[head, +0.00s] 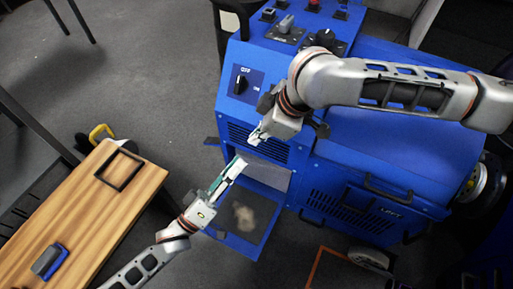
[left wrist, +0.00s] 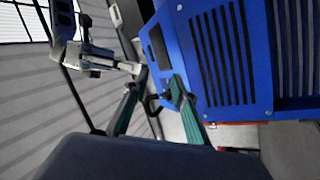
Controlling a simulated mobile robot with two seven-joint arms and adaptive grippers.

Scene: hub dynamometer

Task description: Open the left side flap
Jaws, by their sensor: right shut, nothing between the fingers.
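The blue machine (head: 365,150) fills the centre right of the head view. Below its vented front panel (head: 262,146) is a pale grey opening (head: 268,172). A blue-edged dark panel (head: 240,222) with a tan patch extends low from there; I cannot tell whether it is the flap. My left gripper (head: 237,165) is in front of the opening, its green fingers apart and empty in the left wrist view (left wrist: 156,88). A vented blue panel (left wrist: 222,60) lies beyond them, and a dark curved handle (left wrist: 152,104) appears between them. My right gripper (head: 258,135) is shut before the front panel.
A wooden table (head: 90,230) with a black frame (head: 119,170) and a blue-black object (head: 50,260) stands at lower left. A vented side panel with black handles (head: 365,205) is to the right.

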